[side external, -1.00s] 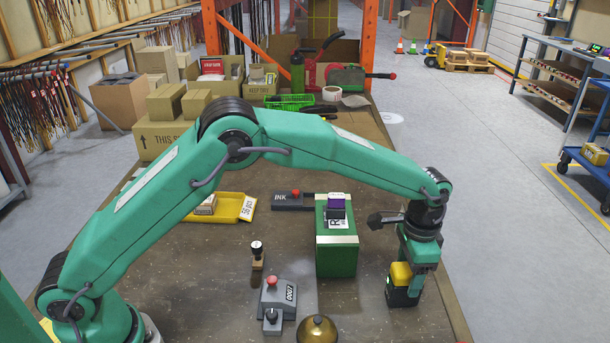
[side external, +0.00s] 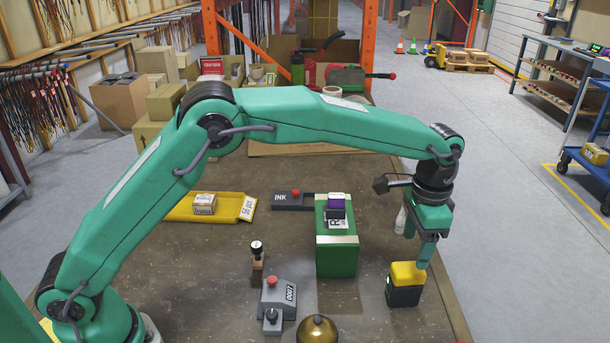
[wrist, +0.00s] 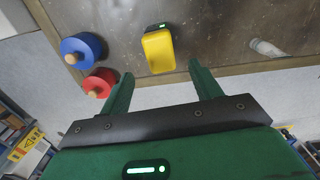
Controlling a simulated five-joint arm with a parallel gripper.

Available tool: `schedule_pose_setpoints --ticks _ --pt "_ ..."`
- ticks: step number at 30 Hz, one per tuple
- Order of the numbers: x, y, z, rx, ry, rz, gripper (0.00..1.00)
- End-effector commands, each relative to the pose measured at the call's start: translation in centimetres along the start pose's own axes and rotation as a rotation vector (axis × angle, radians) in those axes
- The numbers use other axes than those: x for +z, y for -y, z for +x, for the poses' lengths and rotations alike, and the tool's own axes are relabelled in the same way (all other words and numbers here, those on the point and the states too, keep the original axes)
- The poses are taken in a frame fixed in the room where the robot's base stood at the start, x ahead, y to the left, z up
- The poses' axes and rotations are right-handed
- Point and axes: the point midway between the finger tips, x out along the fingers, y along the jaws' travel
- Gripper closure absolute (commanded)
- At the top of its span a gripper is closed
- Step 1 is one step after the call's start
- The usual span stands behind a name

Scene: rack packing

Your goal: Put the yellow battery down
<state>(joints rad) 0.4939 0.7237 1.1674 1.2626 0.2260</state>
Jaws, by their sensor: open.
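The yellow battery (side external: 407,275) has a yellow top and a black lower part. It stands upright on the table near the right edge in the side external view. In the wrist view the yellow battery (wrist: 158,51) lies beyond and between the fingertips, with a small green light at its far end. My gripper (side external: 424,262) is open and above the battery, apart from it or nearly so; the side view does not show the gap clearly. In the wrist view both fingers of my gripper (wrist: 158,78) are spread with nothing between them.
A green box (side external: 337,258) with a purple-topped item stands left of the battery. A grey device with a red knob (side external: 276,298), a stamp (side external: 257,256) and a brass dome (side external: 317,330) are further left. A white bottle-like object (side external: 401,220) stands behind. Blue (wrist: 82,50) and red (wrist: 99,83) spools show in the wrist view.

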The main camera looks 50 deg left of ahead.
Motion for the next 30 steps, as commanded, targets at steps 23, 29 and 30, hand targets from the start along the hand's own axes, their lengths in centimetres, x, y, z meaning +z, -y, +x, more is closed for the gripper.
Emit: schedule_pose_setpoints --ticks 23,29,30 --pt "0.0 0.0 -4.3 0.0 0.0 0.0 0.36" --pt "0.0 0.0 -4.3 0.0 0.0 0.0 0.36" --pt "0.0 0.0 -4.4 0.0 0.0 0.0 0.36"
